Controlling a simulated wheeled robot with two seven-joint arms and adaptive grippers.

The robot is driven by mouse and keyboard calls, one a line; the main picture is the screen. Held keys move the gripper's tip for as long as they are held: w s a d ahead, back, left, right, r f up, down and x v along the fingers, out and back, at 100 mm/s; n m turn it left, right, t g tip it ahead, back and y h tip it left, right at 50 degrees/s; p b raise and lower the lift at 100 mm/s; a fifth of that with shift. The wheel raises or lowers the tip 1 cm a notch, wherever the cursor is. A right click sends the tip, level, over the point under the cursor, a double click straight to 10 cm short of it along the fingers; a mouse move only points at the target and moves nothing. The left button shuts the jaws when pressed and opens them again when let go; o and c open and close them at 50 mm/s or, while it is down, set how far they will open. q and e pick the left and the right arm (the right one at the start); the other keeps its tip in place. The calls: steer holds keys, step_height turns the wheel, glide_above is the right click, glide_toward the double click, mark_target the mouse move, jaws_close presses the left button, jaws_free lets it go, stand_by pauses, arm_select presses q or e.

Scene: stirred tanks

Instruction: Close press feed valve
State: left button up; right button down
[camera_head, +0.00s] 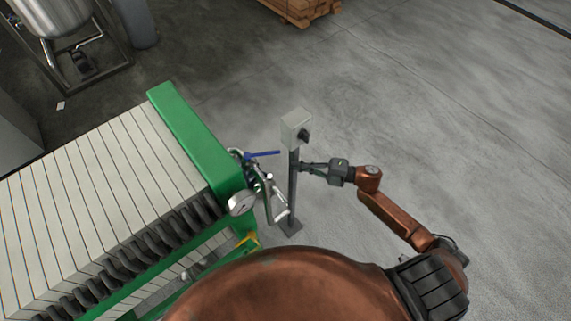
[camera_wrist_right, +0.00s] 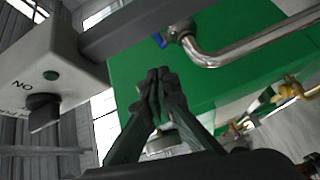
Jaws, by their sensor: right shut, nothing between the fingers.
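A valve with a blue lever handle (camera_head: 263,154) sits on the steel pipework at the end of the green filter press. The lever points right, toward a grey post. In the right wrist view a small blue part (camera_wrist_right: 159,40) shows beside the bent steel pipe, beyond the post; most of the lever is hidden there. My right gripper (camera_head: 304,166) is shut and empty, its tips close to the post, to the right of the lever and apart from it. In the wrist view its fingertips (camera_wrist_right: 160,78) meet in front of the green press frame. My left gripper is not in view.
The grey post (camera_head: 292,190) carries a switch box (camera_head: 296,128) with a black knob and stands between my gripper and the valve. A round gauge (camera_head: 241,203) and steel pipes hang by the press (camera_head: 190,140). Floor to the right is clear.

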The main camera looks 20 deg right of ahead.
steer(key=v, duration=0.2)
steer(key=t+h+b, duration=0.4)
steer(key=t, duration=0.2)
glide_toward(265, 154)
steer(key=s+a+x, duration=0.1)
steer(key=x, duration=0.3)
steer(key=shift+w+d+f+m, duration=0.1)
steer(key=shift+w+f+m, duration=0.1)
steer(key=shift+w, duration=0.35)
steer(key=shift+w+d+f+m, duration=0.1)
steer(key=shift+w+f, duration=0.1)
steer(key=shift+w, duration=0.35)
